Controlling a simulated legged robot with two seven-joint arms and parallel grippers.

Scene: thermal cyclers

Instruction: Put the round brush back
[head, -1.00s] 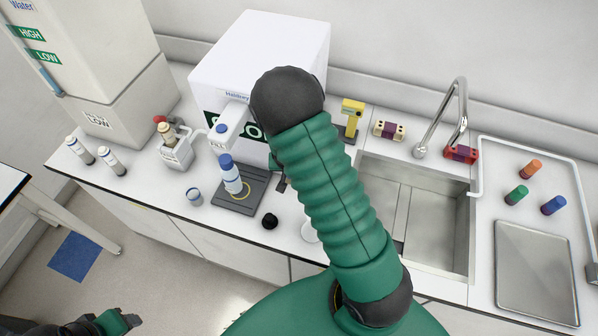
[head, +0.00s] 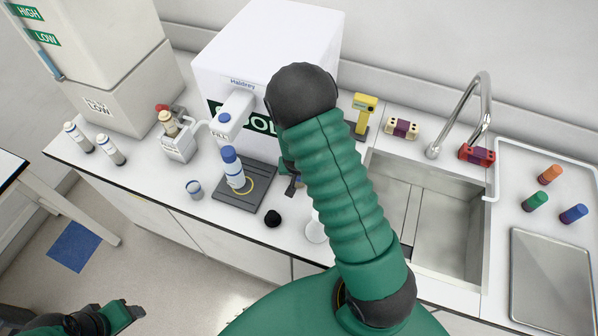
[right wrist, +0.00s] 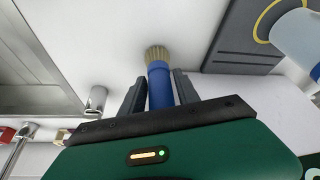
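The round brush (right wrist: 159,82) has a blue handle and tan bristles. In the right wrist view it sits between the fingers of my right gripper (right wrist: 160,92), which look shut on its handle, bristles pointing away from the palm. In the head view my right arm hides most of that gripper (head: 293,186), in front of the white Halldreg machine (head: 265,45); the brush cannot be made out there. My left gripper (head: 131,312) is at the lower left, off the counter and seemingly empty; its finger gap is unclear.
A blue-capped bottle (head: 233,168) stands on a dark pad (head: 262,178), with a black cap (head: 272,218) near the counter's front edge. A white caddy (head: 180,145) stands left. The sink (head: 445,235), tap (head: 484,100) and colored blocks (head: 403,128) are right.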

